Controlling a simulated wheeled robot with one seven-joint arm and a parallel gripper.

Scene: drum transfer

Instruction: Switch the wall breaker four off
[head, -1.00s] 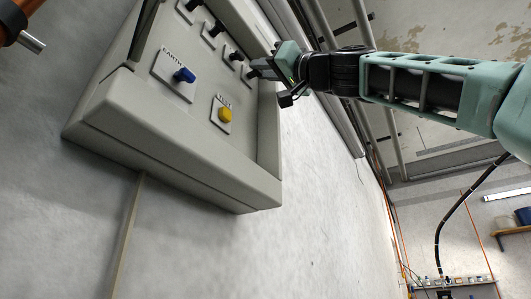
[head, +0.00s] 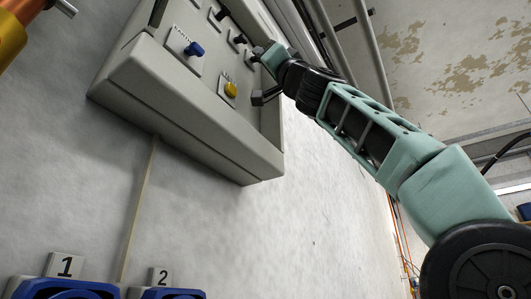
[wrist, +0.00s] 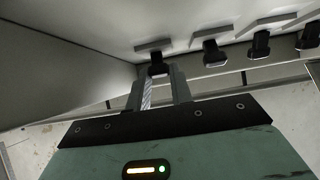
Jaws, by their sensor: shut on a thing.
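The grey wall breaker box (head: 185,105) is at the upper left of the head view, seen from below. Several black switch levers (head: 239,39) sit in a row on its face. In the wrist view, the row's end lever (wrist: 157,63) stands between my fingertips, and my gripper (wrist: 160,82) is shut on it. In the head view my gripper (head: 263,56) reaches the box's right side and hides part of this lever. Other black levers (wrist: 213,54) stand to the right in the wrist view. Number labels for the levers are not readable, so I cannot tell which is four.
A blue EARTH knob (head: 195,49) and a yellow TEST button (head: 231,89) are on the same panel. The box's raised side wall (wrist: 62,75) is close left of my fingers. Below on the wall are blue parts with plates 1 (head: 65,266) and 2 (head: 160,277).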

